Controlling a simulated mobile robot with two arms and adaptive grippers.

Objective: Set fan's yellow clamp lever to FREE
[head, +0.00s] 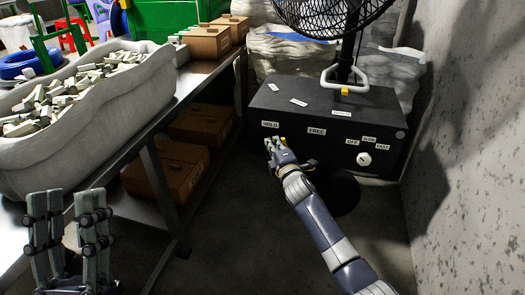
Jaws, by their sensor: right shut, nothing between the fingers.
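The fan (335,14) stands on a black box (365,105) against the back. The box front carries a HOLD label (270,125) on the left and a FREE label (316,131) to its right. A small yellow part (283,141), probably the clamp lever, shows below and between these labels, mostly hidden by my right gripper. My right gripper (271,144) is shut and empty at the box front, just under HOLD. I cannot tell whether it touches the lever. My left gripper (69,215) is open and empty at the lower left, far from the fan.
A white knob (363,159) sits at the right of the box front, under small labels. A metal table (165,112) on the left bears a tub (125,90) of pale pieces and cardboard boxes (207,42). A concrete wall (465,130) closes the right side. Bare floor lies between.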

